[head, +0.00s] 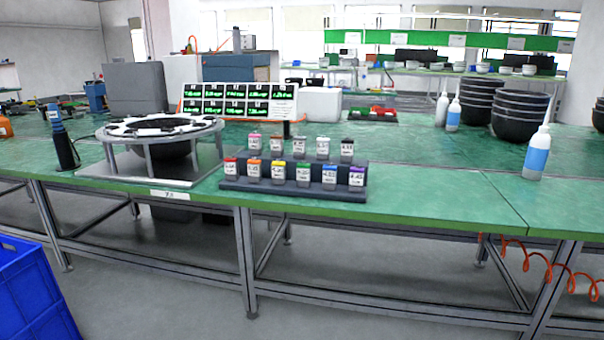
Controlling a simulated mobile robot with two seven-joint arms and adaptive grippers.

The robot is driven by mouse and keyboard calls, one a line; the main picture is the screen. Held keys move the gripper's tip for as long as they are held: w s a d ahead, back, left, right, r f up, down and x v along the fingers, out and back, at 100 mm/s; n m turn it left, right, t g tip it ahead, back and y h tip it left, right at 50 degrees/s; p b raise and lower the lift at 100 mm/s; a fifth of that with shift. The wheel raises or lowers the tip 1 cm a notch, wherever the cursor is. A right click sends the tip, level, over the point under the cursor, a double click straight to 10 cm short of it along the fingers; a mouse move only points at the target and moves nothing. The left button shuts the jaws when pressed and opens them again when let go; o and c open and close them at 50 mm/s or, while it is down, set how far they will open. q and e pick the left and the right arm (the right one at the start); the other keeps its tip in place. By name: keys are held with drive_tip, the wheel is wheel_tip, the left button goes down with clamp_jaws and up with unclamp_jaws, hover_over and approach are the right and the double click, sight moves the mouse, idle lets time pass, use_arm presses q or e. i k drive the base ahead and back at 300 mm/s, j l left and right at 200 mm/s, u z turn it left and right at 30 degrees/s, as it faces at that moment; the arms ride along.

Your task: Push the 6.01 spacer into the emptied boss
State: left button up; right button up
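A dark stepped rack (293,190) stands near the front edge of the green bench. It holds two rows of small grey blocks with coloured tops and white labels. The front row runs from a red-topped block (231,167) to a purple-topped one (357,178). The back row runs from a pink-topped block (255,143) to a black-topped one (347,147). The labels are too small to read surely, so I cannot tell which is the 6.01 spacer. Left of the rack, a round white ring fixture (160,127) stands on legs over a dark bowl. I cannot make out an emptied boss. Neither gripper is in view.
A display panel (238,101) with green readouts stands behind the rack. A dark handheld tool (62,140) stands left of the fixture. White bottles (537,152) and stacked black bowls (520,110) are at right. A blue crate (38,295) is at lower left. The bench right of the rack is clear.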

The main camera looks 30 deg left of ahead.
sight(254, 167)
drive_tip(key=u, duration=1.75)
drive_tip(key=k+j+z, duration=0.1)
drive_tip(key=j+z, duration=0.15)
drive_tip(key=j, duration=0.15)
